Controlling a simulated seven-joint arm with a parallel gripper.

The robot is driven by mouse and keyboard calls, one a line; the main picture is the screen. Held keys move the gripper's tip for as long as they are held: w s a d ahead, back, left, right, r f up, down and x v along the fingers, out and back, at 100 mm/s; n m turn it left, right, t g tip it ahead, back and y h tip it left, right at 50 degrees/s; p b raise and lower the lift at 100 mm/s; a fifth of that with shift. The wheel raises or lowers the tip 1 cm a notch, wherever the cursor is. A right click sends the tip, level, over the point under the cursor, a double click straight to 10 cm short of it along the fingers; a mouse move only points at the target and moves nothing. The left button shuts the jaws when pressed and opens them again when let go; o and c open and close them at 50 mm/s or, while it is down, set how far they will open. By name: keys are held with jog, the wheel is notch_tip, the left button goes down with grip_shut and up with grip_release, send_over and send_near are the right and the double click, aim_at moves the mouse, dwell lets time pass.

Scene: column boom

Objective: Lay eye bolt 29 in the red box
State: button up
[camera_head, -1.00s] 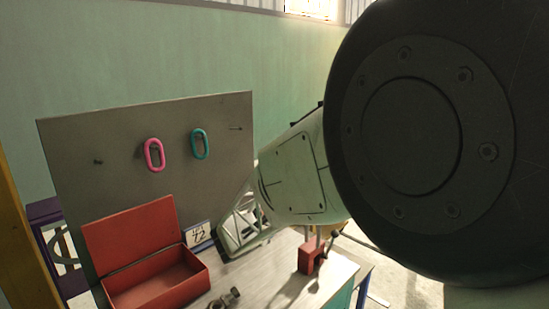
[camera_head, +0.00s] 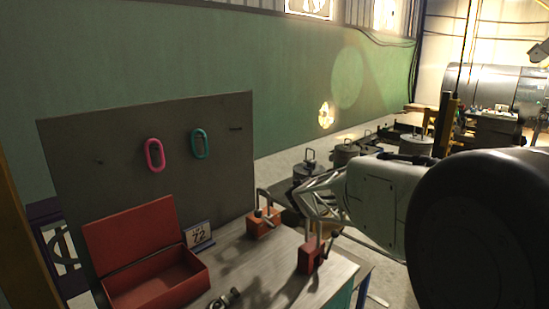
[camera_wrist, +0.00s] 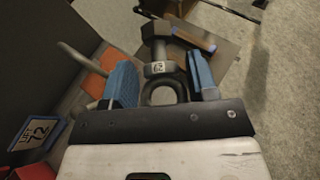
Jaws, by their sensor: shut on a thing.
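My gripper (camera_wrist: 160,66) has its two blue pads on either side of an eye bolt (camera_wrist: 163,90) in the wrist view. It is shut on this bolt, whose dark ring lies close to the palm and whose hex end points away. A small white number label sits on the bolt, too small to read surely. In the head view my gripper is over the table's back right edge, and the held bolt is hard to make out. The red box (camera_head: 155,290) stands at the front left with its lid raised. Its visible inside looks empty.
A lift sign marked 72 (camera_head: 199,236) stands right of the box. A metal fitting (camera_head: 226,298) lies at the table front. A grey board (camera_head: 110,150) rises behind, holding pink and teal links.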

jog(key=d+n+y, duration=0.1)
jog(key=d, duration=0.6)
jog(key=shift+w+d, duration=0.2)
jog(key=shift+d, duration=0.1)
jog(key=shift+d, duration=0.15)
dwell(0.5)
jog(key=d, duration=0.6)
jog(key=shift+d, duration=0.3)
dwell(0.5)
jog(key=shift+d+r, duration=0.1)
